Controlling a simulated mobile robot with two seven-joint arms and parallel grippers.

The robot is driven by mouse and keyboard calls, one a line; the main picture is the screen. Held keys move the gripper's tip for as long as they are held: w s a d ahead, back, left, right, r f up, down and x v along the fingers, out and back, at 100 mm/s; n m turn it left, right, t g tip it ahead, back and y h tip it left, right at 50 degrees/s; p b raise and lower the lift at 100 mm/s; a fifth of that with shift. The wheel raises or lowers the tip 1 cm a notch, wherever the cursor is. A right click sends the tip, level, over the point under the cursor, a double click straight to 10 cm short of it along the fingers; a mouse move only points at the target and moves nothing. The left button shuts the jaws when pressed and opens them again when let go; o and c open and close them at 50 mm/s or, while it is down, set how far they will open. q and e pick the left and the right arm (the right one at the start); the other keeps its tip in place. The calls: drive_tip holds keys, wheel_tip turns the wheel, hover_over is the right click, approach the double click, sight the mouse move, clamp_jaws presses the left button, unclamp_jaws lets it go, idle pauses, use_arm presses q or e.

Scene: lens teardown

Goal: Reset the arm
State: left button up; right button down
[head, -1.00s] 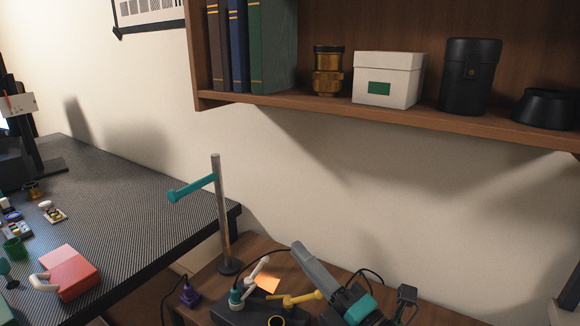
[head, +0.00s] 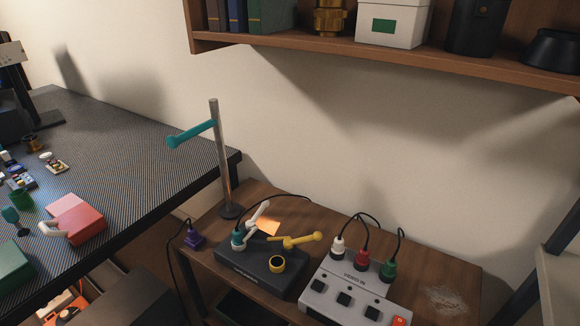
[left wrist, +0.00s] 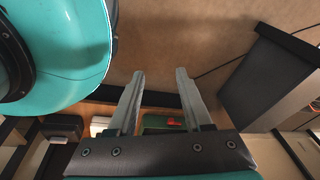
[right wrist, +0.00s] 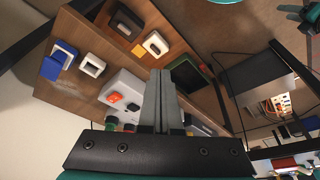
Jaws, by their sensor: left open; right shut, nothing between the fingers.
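My left gripper (left wrist: 160,100) shows in the left wrist view with its two grey fingers spread apart and nothing between them. My right gripper (right wrist: 161,90) shows in the right wrist view with its fingers together and nothing held. Neither gripper is in the head view. In the head view a metal post with a teal arm (head: 222,160) stands upright on a small wooden table (head: 440,275). In front of it are a black box (head: 255,272) with white and yellow levers and a grey box (head: 350,290) with white, red and green plugs.
A wall shelf (head: 400,52) holds books, a brass lens and a white box (head: 390,25). A dark desk (head: 130,150) at left carries a red block (head: 77,220) and small parts. A purple plug (head: 194,238) sits at the wooden table's left edge.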

wheel_tip(320, 180, down, 15)
drive_tip(key=s+g+p, duration=0.1)
drive_tip(key=s+p, duration=0.1)
drive_tip(key=p, duration=0.6)
use_arm(q)
drive_tip(key=s+d+r+p, duration=0.2)
drive_tip(key=s+r+p, duration=0.1)
drive_tip(key=r, duration=0.3)
drive_tip(key=s+d+r+g+p, duration=0.1)
drive_tip(key=s+r+p, duration=0.2)
drive_tip(key=s+r, duration=0.2)
drive_tip(key=shift+s+d+r, duration=0.15)
drive_tip(key=shift+d+r, duration=0.2)
drive_tip(key=shift+r, duration=0.45)
use_arm(e)
drive_tip(key=s+d+f, duration=0.1)
drive_tip(key=s+f, duration=0.2)
drive_tip(key=s, duration=0.4)
drive_tip(key=s+d+f+g, duration=0.1)
drive_tip(key=s+f, duration=0.2)
drive_tip(key=s, duration=0.5)
drive_tip(key=shift+d+f, duration=0.25)
drive_tip(key=shift+d, duration=0.15)
